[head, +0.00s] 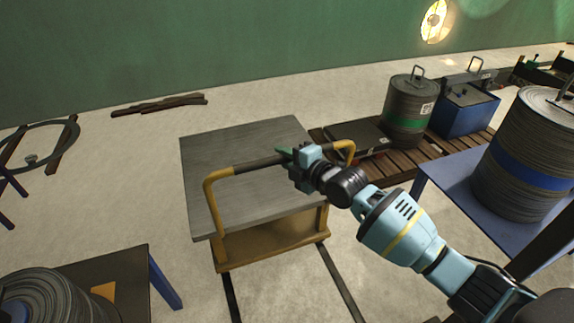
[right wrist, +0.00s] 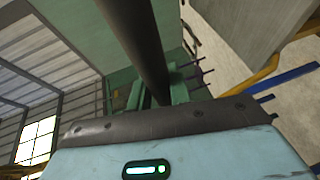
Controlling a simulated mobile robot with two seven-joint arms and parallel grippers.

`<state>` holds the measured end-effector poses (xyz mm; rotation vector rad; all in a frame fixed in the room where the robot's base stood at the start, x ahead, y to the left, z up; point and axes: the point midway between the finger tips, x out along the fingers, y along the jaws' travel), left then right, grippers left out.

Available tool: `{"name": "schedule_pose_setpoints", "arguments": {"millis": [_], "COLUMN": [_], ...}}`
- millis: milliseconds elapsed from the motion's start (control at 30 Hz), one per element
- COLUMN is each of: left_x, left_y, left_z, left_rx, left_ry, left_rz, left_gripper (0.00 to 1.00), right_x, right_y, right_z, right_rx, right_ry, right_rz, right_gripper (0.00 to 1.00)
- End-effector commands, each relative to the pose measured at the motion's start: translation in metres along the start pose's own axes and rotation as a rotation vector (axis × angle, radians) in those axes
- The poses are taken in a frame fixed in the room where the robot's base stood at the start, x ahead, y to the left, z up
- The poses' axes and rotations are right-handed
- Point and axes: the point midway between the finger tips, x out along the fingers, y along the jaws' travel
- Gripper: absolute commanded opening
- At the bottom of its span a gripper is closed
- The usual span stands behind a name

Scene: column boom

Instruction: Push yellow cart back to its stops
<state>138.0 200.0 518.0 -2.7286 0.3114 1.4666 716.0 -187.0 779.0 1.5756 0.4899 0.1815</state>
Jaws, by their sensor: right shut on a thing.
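The yellow cart (head: 265,250) stands on the floor in the middle of the head view, with a grey flat top (head: 240,150) and a yellow lower deck. Its push handle (head: 211,200) is a yellow bar with a dark grip section along the near side. My right gripper (head: 285,155) is shut on the dark part of the handle. In the right wrist view the dark handle bar (right wrist: 135,40) runs up from the jaws, and the cart's grey top shows at upper right. The cart's stops cannot be made out. My left gripper is not in view.
Two dark floor rails (head: 338,280) run near the cart. A wooden pallet (head: 398,168) with a drum (head: 410,115) and a blue box (head: 465,112) stands to the right. A blue table (head: 450,185) bears another drum. A dark table (head: 125,270) is at lower left. Planks (head: 160,104) lie behind.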

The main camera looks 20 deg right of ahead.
Motion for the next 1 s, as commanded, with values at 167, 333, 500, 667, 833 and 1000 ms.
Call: {"name": "schedule_pose_setpoints", "arguments": {"millis": [167,333,500,667,833,1000], "left_x": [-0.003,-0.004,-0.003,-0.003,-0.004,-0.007], "left_y": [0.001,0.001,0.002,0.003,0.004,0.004], "left_z": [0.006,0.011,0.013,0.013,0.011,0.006], "left_rx": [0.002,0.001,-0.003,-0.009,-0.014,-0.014], "left_ry": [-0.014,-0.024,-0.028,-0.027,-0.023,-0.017], "left_rz": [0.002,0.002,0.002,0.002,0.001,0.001], "left_gripper": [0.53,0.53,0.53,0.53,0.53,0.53], "right_x": [0.0,0.0,0.0,0.0,-0.006,-0.027], "right_y": [0.004,0.004,0.003,0.002,0.002,0.002], "right_z": [0.001,0.001,0.001,0.001,0.001,0.001], "right_rx": [-0.001,-0.002,-0.002,-0.002,-0.002,-0.004], "right_ry": [-0.002,-0.002,-0.001,-0.001,-0.001,-0.001], "right_rz": [0.005,0.006,0.004,0.003,0.002,0.001], "right_gripper": [0.0,0.28,0.41,0.41,0.41,0.41]}}
